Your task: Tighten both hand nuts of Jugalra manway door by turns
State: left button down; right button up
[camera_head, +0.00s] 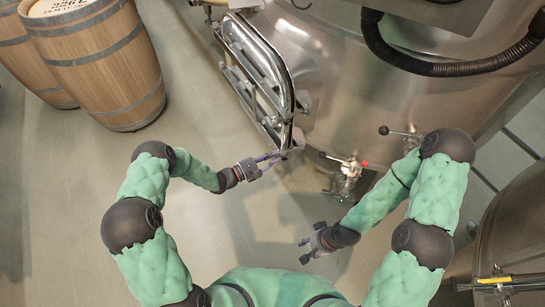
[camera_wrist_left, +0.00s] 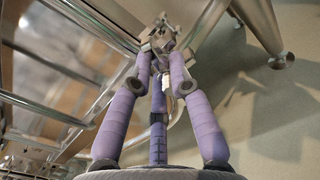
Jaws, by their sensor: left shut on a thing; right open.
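The manway door (camera_head: 252,75) of the steel vat is a bright oblong metal frame, seen steeply from above. My left gripper (camera_head: 272,158) is at the door's lower end. In the left wrist view its purple fingers (camera_wrist_left: 165,65) are shut on a small metal hand nut (camera_wrist_left: 160,36). The fingers hide part of that nut, and its thread cannot be made out. The second hand nut cannot be made out in either view. My right gripper (camera_head: 312,246) is open and empty, low over the floor and away from the door.
A valve with a red-tipped handle (camera_head: 345,165) stands right of the door, between my arms. Another lever (camera_head: 398,132) sits on the vat wall (camera_head: 350,85). Wooden barrels (camera_head: 105,60) stand at upper left. A black hose (camera_head: 450,68) hangs at upper right. Floor (camera_head: 215,225) between my arms is clear.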

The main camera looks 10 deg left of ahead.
pick_arm(q)
jog(key=c, duration=1.1)
grip_release()
jog(key=shift+c, duration=0.2)
jog(key=v, duration=1.2)
